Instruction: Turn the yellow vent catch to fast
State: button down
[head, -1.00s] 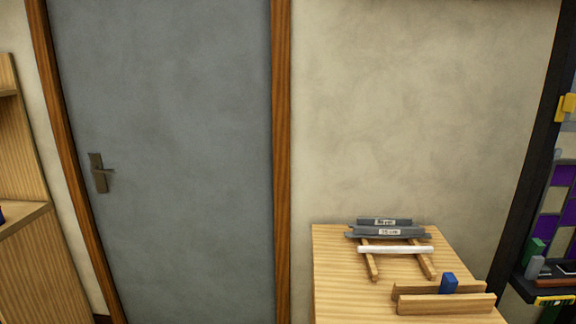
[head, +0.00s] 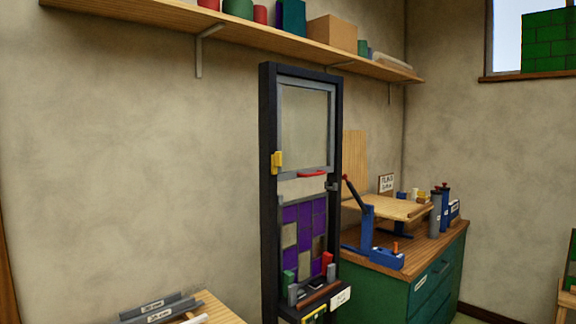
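The yellow vent catch (head: 277,161) is on the left upright of a tall black frame (head: 268,220), beside the lower left part of a grey-edged vent pane (head: 305,125). It is small here, and I cannot tell which way it is turned. A red handle (head: 312,173) lies along the bottom edge of the vent. Below is a leaded panel (head: 304,235) of purple and pale panes. My gripper is not in view.
A green cabinet (head: 435,285) with a wooden top and blue tools stands right of the frame. A wooden table (head: 215,308) is at the lower left. A loaded shelf (head: 150,22) runs above. Small blocks stand on the frame's ledge (head: 325,302).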

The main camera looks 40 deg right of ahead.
aim_at(276, 158)
jog(key=z, duration=1)
jog(key=k, duration=1.7)
jog(key=z, duration=0.1)
jog(key=i, duration=1.7)
